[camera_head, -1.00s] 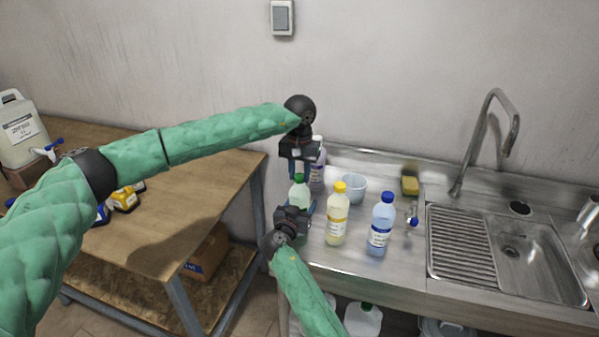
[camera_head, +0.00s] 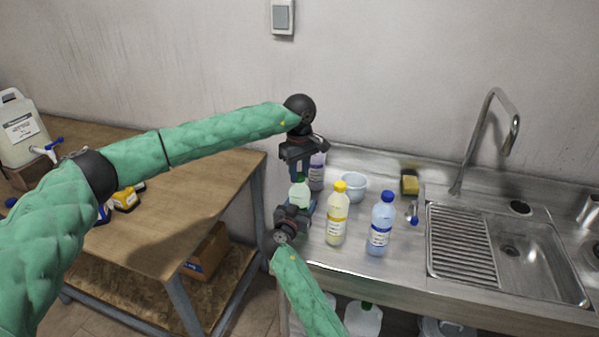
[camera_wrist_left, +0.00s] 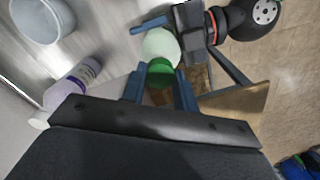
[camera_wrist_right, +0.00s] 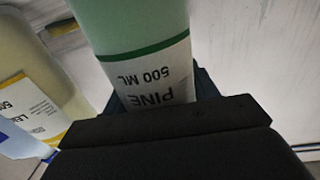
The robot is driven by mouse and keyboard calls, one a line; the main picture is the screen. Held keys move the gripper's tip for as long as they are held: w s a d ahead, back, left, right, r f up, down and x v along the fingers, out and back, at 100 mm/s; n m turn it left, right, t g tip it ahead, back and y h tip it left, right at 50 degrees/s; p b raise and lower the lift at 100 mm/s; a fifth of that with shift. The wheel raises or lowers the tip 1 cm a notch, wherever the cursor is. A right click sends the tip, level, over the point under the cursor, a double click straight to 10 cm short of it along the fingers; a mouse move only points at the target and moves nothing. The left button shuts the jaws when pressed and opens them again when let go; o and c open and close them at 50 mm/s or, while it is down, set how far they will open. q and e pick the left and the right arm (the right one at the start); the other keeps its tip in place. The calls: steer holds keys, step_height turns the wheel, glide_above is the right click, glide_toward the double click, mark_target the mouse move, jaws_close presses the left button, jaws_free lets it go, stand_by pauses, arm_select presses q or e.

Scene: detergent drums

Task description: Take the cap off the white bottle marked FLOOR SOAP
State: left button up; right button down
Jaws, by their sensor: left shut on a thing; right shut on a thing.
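A pale green bottle (camera_head: 299,195) with a green cap stands near the left end of the steel counter, in both grippers. Its label reads PINE 500 ML in the right wrist view (camera_wrist_right: 155,82). My right gripper (camera_head: 295,212) is shut around its body. My left gripper (camera_head: 297,170) comes from above and is shut on the green cap (camera_wrist_left: 160,68). A whitish bottle with a purple label (camera_head: 317,172) stands behind, partly hidden by my left gripper; its white cap (camera_wrist_left: 40,119) shows in the left wrist view. I cannot read FLOOR SOAP on any bottle.
A yellow-capped bottle (camera_head: 337,217) and a blue-capped bottle (camera_head: 381,226) stand to the right. A white bucket (camera_head: 353,187) and a yellow sponge (camera_head: 410,184) are behind them. The sink (camera_head: 520,255) is farther right. A wooden table (camera_head: 190,190) stands at the left.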

arm_select(q)
steer(key=n, duration=2)
steer(key=shift+r, duration=0.1)
steer(key=n, duration=0.5)
steer(key=shift+n, duration=0.3)
steer(key=n, duration=0.8)
steer(key=shift+n, duration=0.3)
steer(key=n, duration=0.8)
steer(key=shift+n, duration=0.4)
steer(key=shift+w, duration=0.1)
